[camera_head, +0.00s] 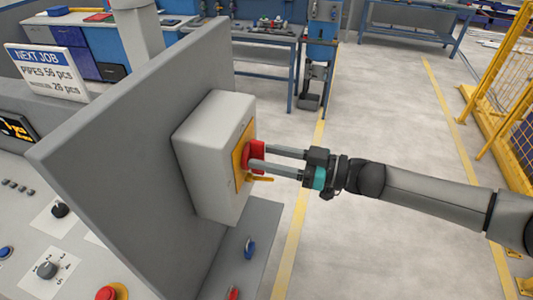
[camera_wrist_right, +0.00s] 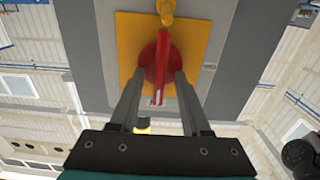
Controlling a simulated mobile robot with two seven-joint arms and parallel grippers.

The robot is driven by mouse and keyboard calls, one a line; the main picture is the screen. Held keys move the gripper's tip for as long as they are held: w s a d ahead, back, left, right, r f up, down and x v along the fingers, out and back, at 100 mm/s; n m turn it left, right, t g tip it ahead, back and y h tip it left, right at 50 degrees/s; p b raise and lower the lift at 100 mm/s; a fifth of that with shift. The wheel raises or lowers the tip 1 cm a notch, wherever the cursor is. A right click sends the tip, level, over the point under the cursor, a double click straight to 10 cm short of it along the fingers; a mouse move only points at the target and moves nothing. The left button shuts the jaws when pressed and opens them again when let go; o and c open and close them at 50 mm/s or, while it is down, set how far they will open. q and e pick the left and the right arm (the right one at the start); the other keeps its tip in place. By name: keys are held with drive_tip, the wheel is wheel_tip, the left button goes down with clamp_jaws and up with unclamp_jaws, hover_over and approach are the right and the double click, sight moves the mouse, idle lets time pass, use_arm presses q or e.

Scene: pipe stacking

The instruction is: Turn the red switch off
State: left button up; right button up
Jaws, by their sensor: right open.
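The red switch (camera_head: 254,155) sits on a yellow plate (camera_head: 241,149) on the side of a grey box (camera_head: 213,150). My right gripper (camera_head: 254,157) reaches in from the right, with its two fingers at the switch. In the right wrist view, the red switch (camera_wrist_right: 158,62) has a long raised handle in front of the yellow plate (camera_wrist_right: 128,32). The fingers of my right gripper (camera_wrist_right: 158,77) are apart, one on each side of the handle's lower part. I cannot tell whether they touch it. My left gripper is not in view.
The box is mounted on a tall grey panel (camera_head: 130,150). A console with knobs and buttons (camera_head: 20,225) lies at the left, with a NEXT JOB sign (camera_head: 48,72). A yellow fence (camera_head: 505,90) stands at the right. The floor (camera_head: 385,120) between is clear.

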clamp_jaws()
idle(0.4)
